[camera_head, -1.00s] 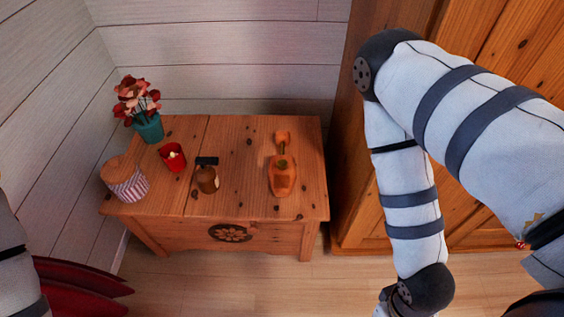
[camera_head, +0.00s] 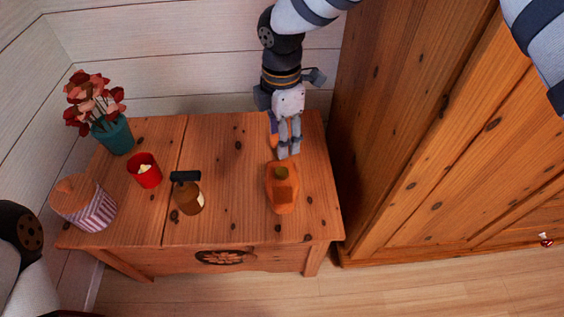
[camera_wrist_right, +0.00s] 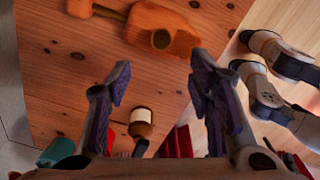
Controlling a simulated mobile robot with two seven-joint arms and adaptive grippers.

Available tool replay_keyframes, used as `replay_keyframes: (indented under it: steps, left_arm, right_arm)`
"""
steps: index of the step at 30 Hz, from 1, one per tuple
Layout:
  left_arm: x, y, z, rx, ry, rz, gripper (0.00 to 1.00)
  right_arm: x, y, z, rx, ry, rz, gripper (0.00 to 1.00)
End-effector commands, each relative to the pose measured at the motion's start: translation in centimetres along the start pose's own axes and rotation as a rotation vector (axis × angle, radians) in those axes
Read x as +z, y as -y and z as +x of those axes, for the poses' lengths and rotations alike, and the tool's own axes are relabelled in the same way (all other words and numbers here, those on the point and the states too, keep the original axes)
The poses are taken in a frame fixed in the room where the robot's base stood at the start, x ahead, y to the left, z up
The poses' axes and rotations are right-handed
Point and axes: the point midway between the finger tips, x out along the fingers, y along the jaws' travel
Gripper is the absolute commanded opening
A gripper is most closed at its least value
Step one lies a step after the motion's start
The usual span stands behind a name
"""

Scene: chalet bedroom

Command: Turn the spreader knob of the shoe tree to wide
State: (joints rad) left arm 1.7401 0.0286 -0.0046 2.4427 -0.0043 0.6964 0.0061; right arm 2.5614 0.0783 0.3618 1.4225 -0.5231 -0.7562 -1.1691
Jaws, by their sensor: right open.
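The orange wooden shoe tree (camera_head: 283,197) lies on the right part of the wooden chest top. A round olive-brown spot, seemingly its knob (camera_head: 281,173), shows on its upper face; it also shows in the right wrist view (camera_wrist_right: 161,39). My right gripper (camera_head: 289,153) points down over the far end of the shoe tree and hides part of it. In the right wrist view its fingers (camera_wrist_right: 160,75) are spread with nothing between them, and the shoe tree body (camera_wrist_right: 180,35) shows beyond the tips. Contact cannot be told. My left gripper is out of view.
On the chest (camera_head: 225,215), left of the shoe tree, stand a brown bottle (camera_head: 188,197) with a black top, a red candle cup (camera_head: 150,176), a striped jar (camera_head: 95,212) and a teal flower vase (camera_head: 116,138). A tall wooden wardrobe (camera_head: 410,130) stands close on the right.

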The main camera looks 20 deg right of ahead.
Motion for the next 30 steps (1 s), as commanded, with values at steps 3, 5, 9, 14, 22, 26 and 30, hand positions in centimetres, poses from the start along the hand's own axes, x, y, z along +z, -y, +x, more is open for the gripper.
replay_keyframes:
  steps: [3,5,9,14,22,26,30]
  left_arm:
    - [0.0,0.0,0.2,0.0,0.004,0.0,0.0]
    - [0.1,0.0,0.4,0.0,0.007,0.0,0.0]
    - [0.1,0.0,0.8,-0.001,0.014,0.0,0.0]
    - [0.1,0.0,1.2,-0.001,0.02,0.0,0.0]
    - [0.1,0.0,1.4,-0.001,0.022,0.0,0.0]
    - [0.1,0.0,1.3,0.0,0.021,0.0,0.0]
    - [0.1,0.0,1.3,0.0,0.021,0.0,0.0]
  right_arm:
    - [0.1,0.0,1.5,-0.004,0.005,-0.01,0.48]
    - [0.1,0.0,3.1,-0.006,0.005,-0.008,0.48]
    - [0.1,0.1,6.9,-0.005,0.003,-0.006,0.48]
    - [0.1,0.1,10.1,-0.004,0.003,-0.005,0.48]
    - [0.1,0.0,11.7,0.0,0.003,-0.004,0.48]
    - [0.1,0.0,11.6,0.0,0.003,-0.004,0.48]
    - [0.1,0.0,11.6,-0.001,0.003,-0.004,0.21]
